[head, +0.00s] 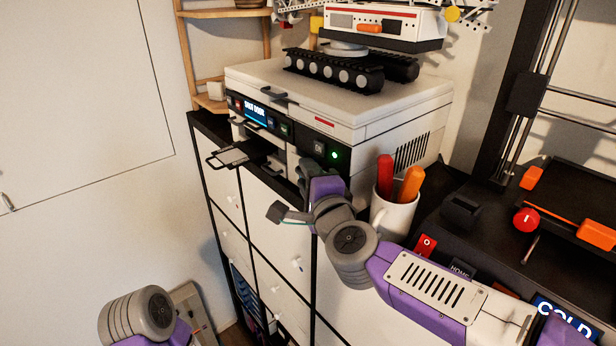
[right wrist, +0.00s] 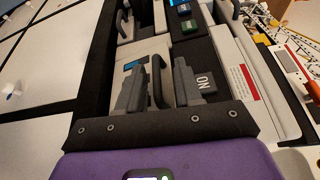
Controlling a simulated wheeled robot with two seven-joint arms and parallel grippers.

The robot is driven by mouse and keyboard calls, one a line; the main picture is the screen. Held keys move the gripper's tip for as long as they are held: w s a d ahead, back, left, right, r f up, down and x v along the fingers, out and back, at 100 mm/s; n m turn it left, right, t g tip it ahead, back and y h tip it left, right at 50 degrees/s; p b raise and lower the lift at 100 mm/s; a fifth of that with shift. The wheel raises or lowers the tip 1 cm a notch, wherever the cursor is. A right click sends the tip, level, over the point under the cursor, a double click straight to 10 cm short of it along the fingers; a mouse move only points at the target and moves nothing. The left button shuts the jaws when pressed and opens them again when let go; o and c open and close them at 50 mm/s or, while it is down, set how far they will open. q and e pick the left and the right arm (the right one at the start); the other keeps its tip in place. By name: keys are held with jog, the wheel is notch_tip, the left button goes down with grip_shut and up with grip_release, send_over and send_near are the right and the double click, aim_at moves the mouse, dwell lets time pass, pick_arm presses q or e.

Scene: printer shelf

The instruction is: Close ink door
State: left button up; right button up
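The white printer (head: 375,110) stands on the black cabinet top, with a lit blue display (head: 255,111) and a green light on its front. My right gripper (head: 306,172) is at the lower right of the printer's front, below the power button, and partly covers that area. In the right wrist view, the gripper (right wrist: 158,85) has its two grey fingers apart. A dark curved handle (right wrist: 156,80) shows between them, in front of a pale panel with a small blue patch. I cannot tell whether the fingers touch the handle, or how far the ink door stands open. My left gripper is out of view.
A paper tray (head: 235,156) sticks out at the printer's front left. A mug (head: 393,216) with red and orange handles stands close beside my right arm. A tracked model (head: 345,70) sits on the printer lid. A black machine with red parts fills the right side.

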jog(key=shift+s, duration=0.1)
jog(key=v, duration=0.7)
jog(key=shift+s, duration=0.15)
jog(key=shift+d+r, duration=0.1)
jog(key=shift+d, duration=0.05)
jog(key=f+v, duration=0.1)
jog(key=v, duration=0.7)
jog(key=shift+s+d+f, duration=0.15)
jog(key=shift+s+f, duration=0.1)
jog(key=shift+s, duration=0.05)
dwell(0.5)
dwell(0.5)
